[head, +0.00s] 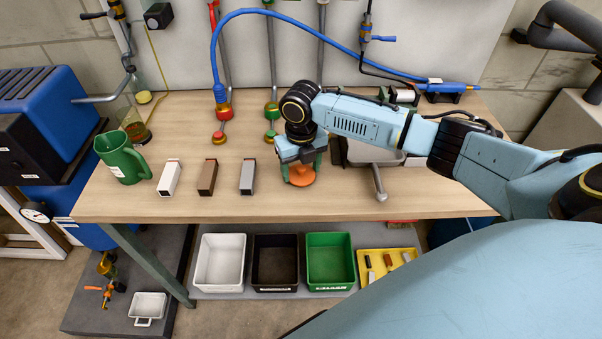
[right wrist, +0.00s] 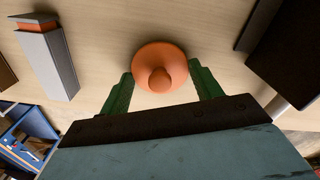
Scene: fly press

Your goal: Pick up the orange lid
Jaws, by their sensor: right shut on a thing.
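The orange lid (head: 300,175), a round disc with a knob, is at the middle of the workbench, below my right gripper (head: 299,168). In the right wrist view the lid (right wrist: 160,68) sits between the two green fingers of my right gripper (right wrist: 160,88), one finger at each side of its rim, knob toward the camera. The gripper is shut on it. The lid is at or very close to the bench top; I cannot tell whether it touches. My left gripper is out of view.
A grey-sided block (head: 247,177), a brown block (head: 207,177) and a white block (head: 169,177) stand left of the lid. A green jug (head: 122,158) is farther left. A grey metal device (head: 372,153) is close on the right. White, black and green bins are below the bench's front edge.

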